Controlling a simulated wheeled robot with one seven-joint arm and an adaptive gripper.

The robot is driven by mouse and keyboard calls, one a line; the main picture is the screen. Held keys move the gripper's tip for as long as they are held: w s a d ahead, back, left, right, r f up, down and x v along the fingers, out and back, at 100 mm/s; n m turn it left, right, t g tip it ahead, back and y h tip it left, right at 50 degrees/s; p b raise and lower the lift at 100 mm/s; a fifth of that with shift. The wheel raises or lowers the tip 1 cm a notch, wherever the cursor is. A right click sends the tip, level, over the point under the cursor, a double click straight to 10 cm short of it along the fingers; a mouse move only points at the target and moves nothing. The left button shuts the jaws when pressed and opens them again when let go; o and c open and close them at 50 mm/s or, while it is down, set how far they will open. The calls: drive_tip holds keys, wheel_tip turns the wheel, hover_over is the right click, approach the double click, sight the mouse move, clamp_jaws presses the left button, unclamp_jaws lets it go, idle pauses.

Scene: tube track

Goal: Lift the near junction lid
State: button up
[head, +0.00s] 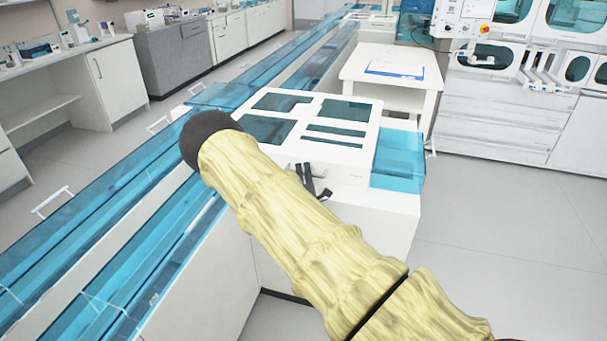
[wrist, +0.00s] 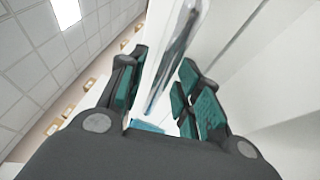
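The near junction lid (head: 327,107) is a white panel with several dark teal windows. It lies roughly flat on top of the white junction box (head: 385,215). My gripper (head: 318,185) is at the lid's front edge, partly hidden behind my yellow-sleeved arm. In the wrist view, the two fingers of my gripper (wrist: 162,75) stand apart with teal pads. A clear, glossy strip (wrist: 178,45) with a dark streak shows between them, and I see no finger closed on it. Whether a finger touches the lid is hidden.
Blue transparent tube track (head: 110,205) runs along the left of the box. A blue clear section (head: 400,155) sits at the box's right. A white table (head: 392,70) with a blue-edged sheet stands behind. The floor (head: 500,230) at right is clear.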

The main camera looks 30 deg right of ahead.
drive_tip(key=shift+c, duration=0.2)
clamp_jaws()
drive_tip(key=shift+r, duration=0.15)
